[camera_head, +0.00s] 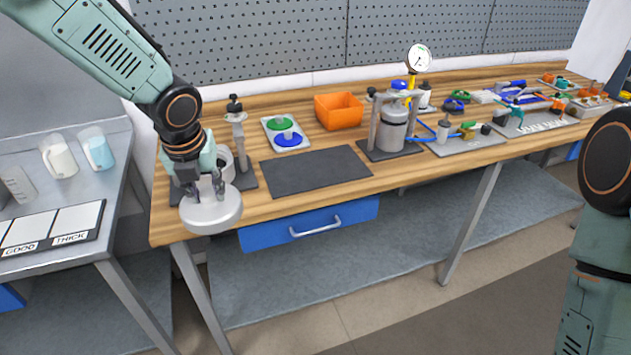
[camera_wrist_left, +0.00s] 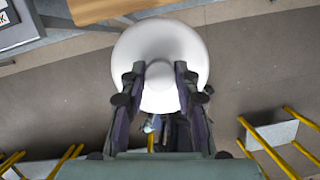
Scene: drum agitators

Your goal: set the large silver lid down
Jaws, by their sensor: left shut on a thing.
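The large silver lid (camera_head: 211,209) is a round, pale disc in the grip of my left gripper (camera_head: 205,190). It hangs level in front of the wooden bench's left front edge. In the left wrist view the lid (camera_wrist_left: 178,45) shows between the two fingers of the left gripper (camera_wrist_left: 160,92), with the floor behind it. The left gripper is shut on the lid's raised middle. My right arm shows at the right edge of the head view, but its gripper is out of view.
A dark mat (camera_head: 316,171) lies bare on the wooden bench (camera_head: 240,207). A stand (camera_head: 236,140) with a pale pot is behind the left gripper. A silver tank (camera_head: 392,131), an orange bin (camera_head: 339,110) and a tray with green and blue discs (camera_head: 286,134) stand farther along.

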